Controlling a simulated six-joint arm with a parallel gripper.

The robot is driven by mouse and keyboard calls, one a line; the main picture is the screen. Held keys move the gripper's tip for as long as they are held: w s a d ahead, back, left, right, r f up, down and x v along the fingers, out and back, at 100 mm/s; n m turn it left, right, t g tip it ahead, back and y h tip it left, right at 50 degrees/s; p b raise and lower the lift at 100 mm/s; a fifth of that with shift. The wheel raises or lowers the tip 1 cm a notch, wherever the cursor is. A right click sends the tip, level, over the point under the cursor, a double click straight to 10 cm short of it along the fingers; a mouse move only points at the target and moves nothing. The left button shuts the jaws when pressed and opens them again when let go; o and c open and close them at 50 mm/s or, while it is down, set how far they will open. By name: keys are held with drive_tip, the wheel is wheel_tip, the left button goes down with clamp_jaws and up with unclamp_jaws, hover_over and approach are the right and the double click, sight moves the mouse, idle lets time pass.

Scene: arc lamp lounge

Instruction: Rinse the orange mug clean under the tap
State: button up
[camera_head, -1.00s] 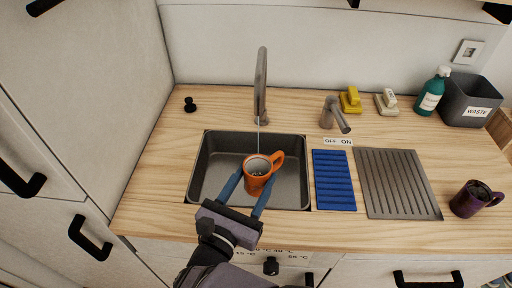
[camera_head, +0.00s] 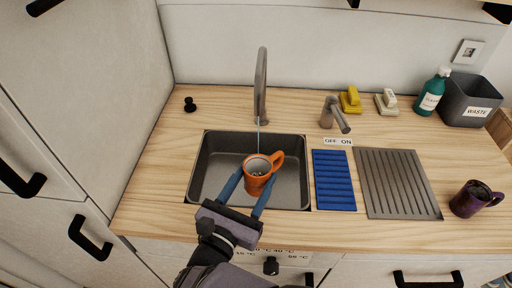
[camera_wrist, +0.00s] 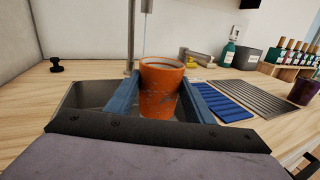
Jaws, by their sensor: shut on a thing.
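The orange mug (camera_head: 257,182) is upright in my gripper (camera_head: 245,190), inside or just above the grey sink (camera_head: 215,150). The gripper's blue fingers are shut on its sides; the wrist view shows the mug (camera_wrist: 160,95) between them. The mug's handle points right and back. Dark marks show inside it and on its outer wall. The tap (camera_head: 261,85) stands behind the sink, and a thin water stream falls from its spout toward the mug. Whether the stream enters the mug or falls behind it I cannot tell. The tap lever (camera_head: 335,114) stands right, behind an OFF ON label (camera_head: 338,142).
Right of the sink lie a blue ribbed mat (camera_head: 333,180) and a grey drain rack (camera_head: 397,183). A dark purple mug (camera_head: 472,199) stands at far right. Yellow (camera_head: 350,100) and cream (camera_head: 387,103) scrubbers, a green bottle (camera_head: 432,92) and a waste bin (camera_head: 470,100) stand behind. A black plug (camera_head: 190,104) lies left.

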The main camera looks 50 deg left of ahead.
sight(258, 179)
drive_tip(key=shift+s+d+r+p, duration=0.3)
drive_tip(key=shift+d+r+p, duration=0.25)
drive_tip(key=shift+r, duration=0.05)
drive_tip(key=shift+s+d+r+p, duration=0.3)
drive_tip(key=shift+d+r+p, duration=0.2)
drive_tip(key=shift+r, duration=0.1)
drive_tip(key=shift+s+d+r+p, duration=0.3)
drive_tip(key=shift+d+r+p, duration=0.15)
drive_tip(key=shift+d, duration=0.15)
drive_tip(key=shift+s+d+r+p, duration=0.3)
drive_tip(key=shift+d+r+p, duration=0.15)
drive_tip(key=shift+d, duration=0.1)
